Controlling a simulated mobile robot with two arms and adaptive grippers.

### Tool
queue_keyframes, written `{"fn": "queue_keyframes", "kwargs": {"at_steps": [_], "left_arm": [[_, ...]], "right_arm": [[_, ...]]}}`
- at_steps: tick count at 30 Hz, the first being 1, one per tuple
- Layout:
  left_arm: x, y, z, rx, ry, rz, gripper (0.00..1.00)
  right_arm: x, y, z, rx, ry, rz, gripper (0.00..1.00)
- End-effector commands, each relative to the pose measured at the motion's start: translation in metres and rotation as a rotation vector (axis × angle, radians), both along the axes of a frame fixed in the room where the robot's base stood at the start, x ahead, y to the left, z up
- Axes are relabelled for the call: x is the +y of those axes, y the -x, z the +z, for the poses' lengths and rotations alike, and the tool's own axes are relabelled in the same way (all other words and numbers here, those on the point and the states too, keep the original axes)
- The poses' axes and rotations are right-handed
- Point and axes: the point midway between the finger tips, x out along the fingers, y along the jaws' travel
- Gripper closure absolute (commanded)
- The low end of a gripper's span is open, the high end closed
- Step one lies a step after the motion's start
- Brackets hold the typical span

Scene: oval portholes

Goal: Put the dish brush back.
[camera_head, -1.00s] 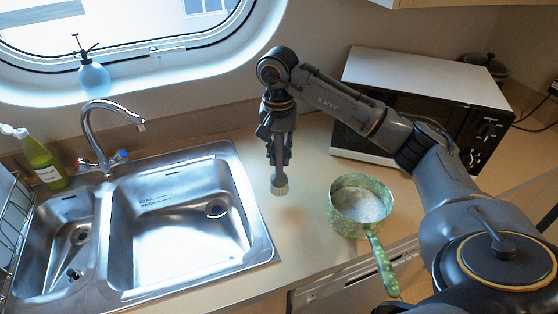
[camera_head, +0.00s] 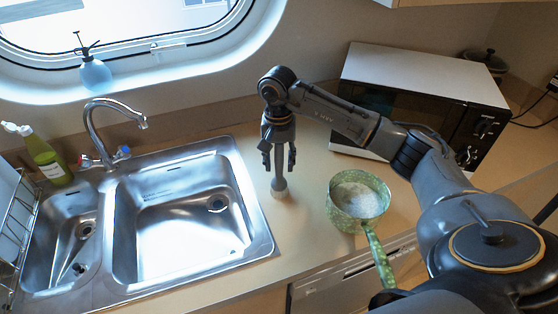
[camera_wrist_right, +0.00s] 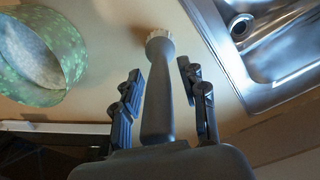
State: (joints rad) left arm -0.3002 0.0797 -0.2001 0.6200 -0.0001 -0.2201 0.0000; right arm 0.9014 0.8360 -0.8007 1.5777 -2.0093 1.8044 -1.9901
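The dish brush (camera_head: 280,182) has a dark grey handle and a round pale bristle head at its lower end. It stands about upright on the counter, between the sink and the green saucepan. In the right wrist view its handle (camera_wrist_right: 157,95) lies between my fingers, with a gap on each side. My right gripper (camera_head: 279,165) is open above the brush, pointing down, its fingers on either side of the upper handle. The top of the handle is hidden by the gripper in the head view. My left gripper is not in view.
A steel double sink (camera_head: 262,240) is at left, with a tap and a green bottle (camera_head: 45,158) behind it. A green speckled saucepan (camera_head: 345,213) stands right of the brush, handle toward the front edge. A microwave (camera_head: 425,72) stands behind. Bare counter surrounds the brush.

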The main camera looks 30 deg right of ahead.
Motion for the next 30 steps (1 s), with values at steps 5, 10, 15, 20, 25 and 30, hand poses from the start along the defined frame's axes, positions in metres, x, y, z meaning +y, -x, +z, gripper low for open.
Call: {"fn": "queue_keyframes", "kwargs": {"at_steps": [5,10,15,20,25,30], "left_arm": [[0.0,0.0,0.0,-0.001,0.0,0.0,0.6],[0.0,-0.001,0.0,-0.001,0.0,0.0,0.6],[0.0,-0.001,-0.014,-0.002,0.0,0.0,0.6],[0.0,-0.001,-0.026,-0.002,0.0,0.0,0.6],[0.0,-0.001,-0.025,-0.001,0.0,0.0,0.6],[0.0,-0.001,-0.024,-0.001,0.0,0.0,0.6]], "right_arm": [[0.0,0.0,0.0,0.0,0.0,0.0,0.58],[0.0,-0.001,0.008,-0.004,-0.001,0.0,0.58],[0.0,-0.002,0.038,-0.009,0.0,0.0,0.58],[0.001,-0.002,0.075,-0.009,0.0,0.0,0.58],[0.0,-0.002,0.108,-0.004,0.002,0.0,0.58],[0.001,-0.002,0.121,-0.001,0.001,0.0,0.58]]}}
